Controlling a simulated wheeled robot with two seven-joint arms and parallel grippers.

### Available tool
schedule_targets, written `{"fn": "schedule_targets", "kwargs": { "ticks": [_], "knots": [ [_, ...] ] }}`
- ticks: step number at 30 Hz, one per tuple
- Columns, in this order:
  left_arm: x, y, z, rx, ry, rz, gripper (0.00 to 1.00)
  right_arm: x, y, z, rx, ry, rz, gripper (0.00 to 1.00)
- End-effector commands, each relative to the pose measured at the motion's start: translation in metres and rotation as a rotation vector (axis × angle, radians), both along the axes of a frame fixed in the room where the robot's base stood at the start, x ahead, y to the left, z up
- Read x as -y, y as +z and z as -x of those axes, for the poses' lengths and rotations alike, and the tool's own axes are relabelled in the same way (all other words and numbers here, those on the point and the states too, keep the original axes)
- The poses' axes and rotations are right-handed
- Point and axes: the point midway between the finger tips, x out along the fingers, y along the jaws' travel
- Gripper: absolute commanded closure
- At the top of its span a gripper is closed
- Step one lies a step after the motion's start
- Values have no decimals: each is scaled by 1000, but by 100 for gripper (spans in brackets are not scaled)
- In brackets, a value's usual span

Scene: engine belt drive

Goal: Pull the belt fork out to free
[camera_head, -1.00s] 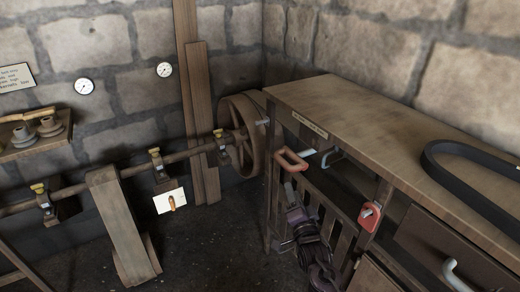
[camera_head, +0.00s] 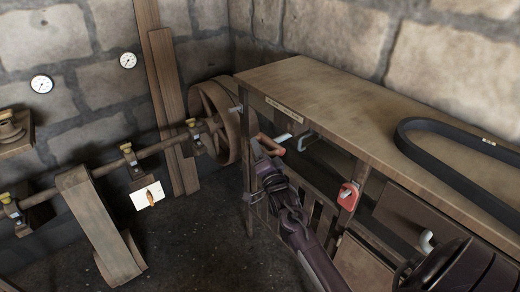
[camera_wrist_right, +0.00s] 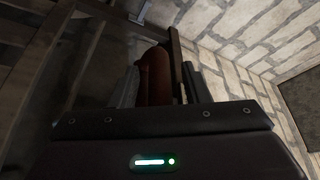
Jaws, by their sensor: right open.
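The belt fork's handle appears to be the reddish-brown grip (camera_head: 271,144) at the left front corner of the wooden bench, near the pulley wheel (camera_head: 217,112). My right gripper (camera_head: 267,150) is at this grip and partly covers it. In the right wrist view, the reddish-brown grip (camera_wrist_right: 155,76) stands between the two grey fingers of my right gripper (camera_wrist_right: 158,88). The jaws are open, one finger on each side; contact cannot be told. The fork's far end is hidden. My left gripper is not in view.
The bench (camera_head: 330,88) has a black belt loop (camera_head: 412,150) on top and a red part (camera_head: 348,195) on its front. A shaft with a flat belt (camera_head: 98,225) runs along the left wall. A white card (camera_head: 147,196) hangs there. The floor between is clear.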

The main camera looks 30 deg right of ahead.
Motion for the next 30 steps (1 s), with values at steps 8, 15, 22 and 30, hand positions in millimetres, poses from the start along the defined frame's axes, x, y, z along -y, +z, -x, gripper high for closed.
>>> {"fn": "schedule_targets", "kwargs": {
  "ticks": [8,15,22,30],
  "knots": [
    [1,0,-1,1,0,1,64,0,0,0,0,0,0,71],
    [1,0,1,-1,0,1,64,0,0,0,0,0,0,100],
    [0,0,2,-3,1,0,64,-3,0,0,-1,0,-1,100],
    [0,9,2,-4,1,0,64,-59,-1,5,-3,3,-7,100]
  ]
}}
